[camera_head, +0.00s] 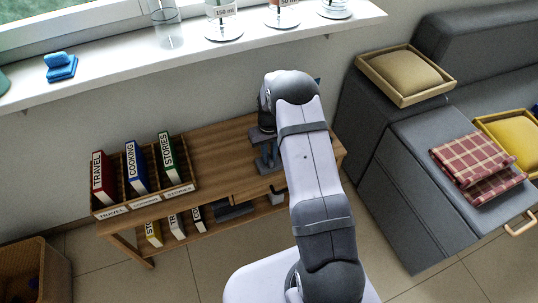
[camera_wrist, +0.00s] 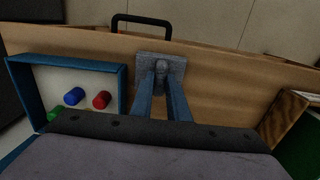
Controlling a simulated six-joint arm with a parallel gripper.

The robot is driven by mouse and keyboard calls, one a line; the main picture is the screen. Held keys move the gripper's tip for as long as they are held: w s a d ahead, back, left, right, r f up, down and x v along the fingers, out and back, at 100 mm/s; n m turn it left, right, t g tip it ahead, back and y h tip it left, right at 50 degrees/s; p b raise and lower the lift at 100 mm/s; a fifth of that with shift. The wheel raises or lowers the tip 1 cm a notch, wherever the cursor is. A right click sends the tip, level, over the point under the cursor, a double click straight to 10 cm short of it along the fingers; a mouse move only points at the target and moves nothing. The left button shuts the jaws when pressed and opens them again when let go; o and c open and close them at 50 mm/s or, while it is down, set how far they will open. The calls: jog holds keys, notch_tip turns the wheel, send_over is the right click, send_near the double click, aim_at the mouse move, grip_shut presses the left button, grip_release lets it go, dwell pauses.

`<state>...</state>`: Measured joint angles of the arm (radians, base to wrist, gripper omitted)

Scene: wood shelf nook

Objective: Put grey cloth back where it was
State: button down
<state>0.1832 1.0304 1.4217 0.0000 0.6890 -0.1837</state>
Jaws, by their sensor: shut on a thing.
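My gripper (camera_wrist: 160,75) points down over the wooden shelf unit's top (camera_wrist: 225,80). In the wrist view its two bluish fingers are shut on a small grey piece, which I take to be the grey cloth (camera_wrist: 172,61). The cloth is at the fingertips, over the bare wood near the front edge; I cannot tell whether it touches the wood. In the head view the gripper (camera_head: 268,165) is at the right half of the shelf top, partly behind my arm. I cannot make out the cloth clearly there.
A blue-rimmed tray (camera_wrist: 122,85) with coloured pegs lies left of the gripper in the wrist view. A book holder (camera_head: 196,187) with upright books stands on the shelf's left half. A dark handle (camera_wrist: 140,18) shows beyond the edge. A grey sofa (camera_head: 370,180) stands right.

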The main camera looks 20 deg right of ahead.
aim_at(269, 157)
jog(key=shift+f, duration=0.15)
jog(key=shift+f, duration=0.15)
jog(key=c, duration=1.7)
grip_release()
notch_tip(269, 157, up, 11)
jog(key=s+a+r, duration=0.6)
jog(key=s+r, duration=0.2)
jog(key=s, duration=0.3)
jog(key=s+a, duration=0.1)
jog(key=s, duration=0.4)
jog(key=s+a, duration=0.1)
jog(key=s, duration=0.4)
jog(key=s+a, duration=0.1)
jog(key=s, duration=0.4)
jog(key=shift+s+r, duration=0.15)
jog(key=shift+s, duration=0.1)
